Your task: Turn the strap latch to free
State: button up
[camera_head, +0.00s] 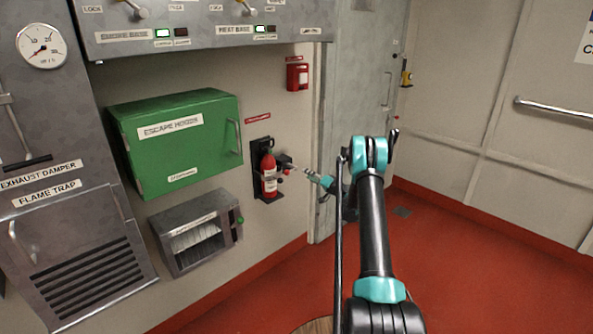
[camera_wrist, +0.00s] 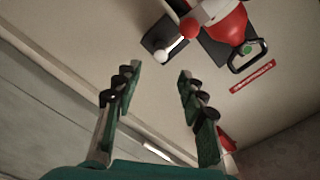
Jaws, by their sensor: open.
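A red fire extinguisher (camera_head: 269,175) hangs upright in a black wall bracket (camera_head: 257,188). Its red body shows tilted at the top of the wrist view (camera_wrist: 230,28). Beside it in the wrist view is a black plate with a short lever ending in a white knob (camera_wrist: 161,54), which looks like the strap latch. A red knob (camera_wrist: 188,29) sits close to it. My gripper (camera_wrist: 159,72) is open and empty, its two fingers apart below the white knob, with no contact visible. In the head view my gripper (camera_head: 308,172) is small, just right of the extinguisher.
A green escape hoods box (camera_head: 180,140) and a grey slotted box (camera_head: 196,233) are on the wall to the left. A red call box (camera_head: 298,75) is above. A grey door (camera_head: 365,85) stands behind my arm. The red floor (camera_head: 480,270) at right is clear.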

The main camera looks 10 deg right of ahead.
aim_at(297, 169)
jog(key=x, duration=0.9)
jog(key=shift+w+a, duration=0.1)
grip_shut()
